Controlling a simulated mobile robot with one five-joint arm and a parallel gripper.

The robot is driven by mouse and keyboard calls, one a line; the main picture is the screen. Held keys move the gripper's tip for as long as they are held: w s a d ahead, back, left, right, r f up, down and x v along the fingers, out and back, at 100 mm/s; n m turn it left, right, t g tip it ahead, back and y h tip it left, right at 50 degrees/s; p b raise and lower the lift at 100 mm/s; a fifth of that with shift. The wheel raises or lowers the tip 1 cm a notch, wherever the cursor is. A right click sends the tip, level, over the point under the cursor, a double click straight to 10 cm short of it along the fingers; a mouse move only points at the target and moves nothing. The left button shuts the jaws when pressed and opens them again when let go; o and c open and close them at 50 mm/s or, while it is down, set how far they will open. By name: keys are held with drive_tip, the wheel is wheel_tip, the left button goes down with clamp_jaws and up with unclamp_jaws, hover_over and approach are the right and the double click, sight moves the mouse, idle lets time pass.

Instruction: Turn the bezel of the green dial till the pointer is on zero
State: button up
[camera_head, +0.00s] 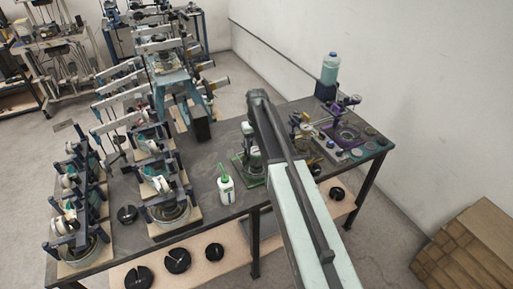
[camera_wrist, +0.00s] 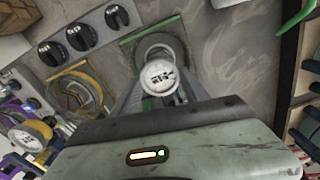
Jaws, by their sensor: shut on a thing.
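The green dial (camera_wrist: 160,76) shows in the wrist view as a small round white face with dark markings and a green part at its lower left. It sits in front of a grey ring-shaped base with a green edge. My gripper (camera_wrist: 163,90) has its two grey fingers on either side of the dial and is shut on its bezel. The face is too small to read where the pointer stands. In the head view the green stand (camera_head: 250,172) is on the dark table, partly hidden by my arm, which also hides my gripper.
A purple-edged fixture (camera_head: 345,133) and a pale blue bottle (camera_head: 330,68) are to the right. Lever frames (camera_head: 165,195) crowd the table's left.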

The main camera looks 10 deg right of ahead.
sight(257, 151)
drive_tip(key=n, duration=0.4)
drive_tip(key=shift+n, duration=2.1)
drive_tip(key=o, duration=1.1)
wheel_tip(257, 151, up, 8)
drive_tip(key=p, duration=0.8)
drive_tip(key=shift+f, duration=0.1)
drive_tip(key=shift+f, duration=0.1)
